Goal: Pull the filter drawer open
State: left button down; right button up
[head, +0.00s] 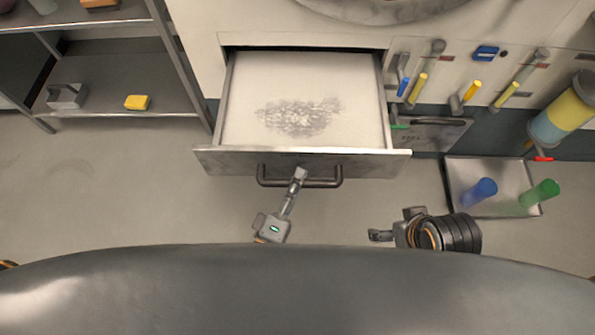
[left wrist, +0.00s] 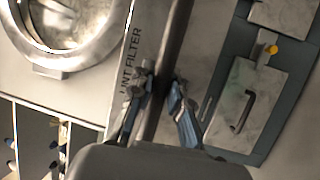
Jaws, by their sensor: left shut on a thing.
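The filter drawer (head: 212,158) stands pulled out of the white machine front, its pale inside showing a patch of grey lint. Its front carries a dark bar handle (head: 328,183). My left gripper (head: 299,174) is shut on the handle near its middle. In the left wrist view, the fingers of my left gripper (left wrist: 157,98) sit on both sides of the dark handle bar (left wrist: 172,50), beside the drawer front (left wrist: 133,45) lettered "LINT FILTER". My right gripper (head: 379,236) is to the right of the drawer, apart from it and touching nothing visible; its finger opening is unclear.
A metal shelf (head: 110,75) with a yellow sponge (head: 137,102) stands at left. Tools with yellow and blue handles hang right of the drawer. A tray (head: 462,178) with a blue cup (head: 479,192) and a green cup (head: 539,194) lies at right.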

pick_arm(q)
jog(key=c, duration=1.3)
grip_release()
jog(key=shift+o, duration=0.2)
jog(key=v, duration=1.2)
